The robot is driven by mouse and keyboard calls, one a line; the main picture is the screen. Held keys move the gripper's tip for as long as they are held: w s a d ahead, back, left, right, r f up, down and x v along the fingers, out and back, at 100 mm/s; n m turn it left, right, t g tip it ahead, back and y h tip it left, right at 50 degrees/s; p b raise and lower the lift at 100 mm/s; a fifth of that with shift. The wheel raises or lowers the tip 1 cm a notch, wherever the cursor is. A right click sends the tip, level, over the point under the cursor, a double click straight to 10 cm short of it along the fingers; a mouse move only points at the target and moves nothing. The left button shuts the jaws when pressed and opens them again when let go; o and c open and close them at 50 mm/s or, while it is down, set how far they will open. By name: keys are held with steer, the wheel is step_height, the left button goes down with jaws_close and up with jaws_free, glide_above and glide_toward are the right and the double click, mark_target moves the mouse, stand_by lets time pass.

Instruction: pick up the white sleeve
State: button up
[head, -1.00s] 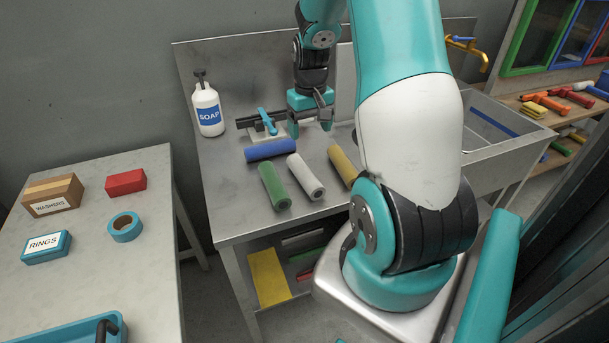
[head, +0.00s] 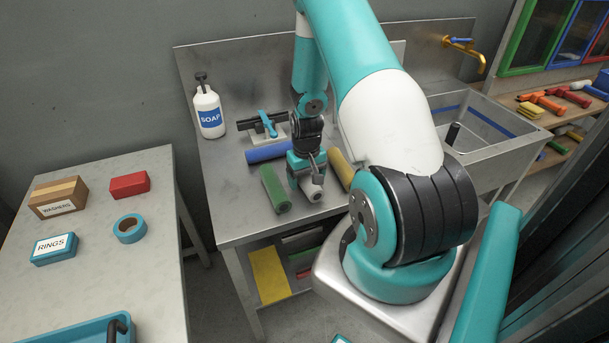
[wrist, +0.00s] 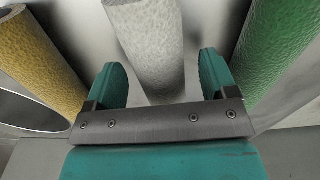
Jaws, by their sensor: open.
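The white sleeve (wrist: 150,45) lies on the steel bench. In the wrist view it runs between the two teal fingers of my gripper (wrist: 163,78), which are open, with a gap on each side of it. In the head view my gripper (head: 308,172) is over the white sleeve (head: 314,191) and hides most of it; only its near end shows. The green sleeve (head: 274,189) lies to the left, and it also shows close to one finger in the wrist view (wrist: 277,45). The yellow sleeve (head: 340,168) lies to the right.
A blue sleeve (head: 268,152) lies behind, partly hidden by my arm. A clamp with a blue handle (head: 266,124) and a soap bottle (head: 208,109) stand farther back. A sink (head: 480,135) is at the right. The bench is clear to the left of the green sleeve.

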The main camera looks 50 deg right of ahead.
steer(key=shift+f, duration=0.35)
steer(key=c, duration=1)
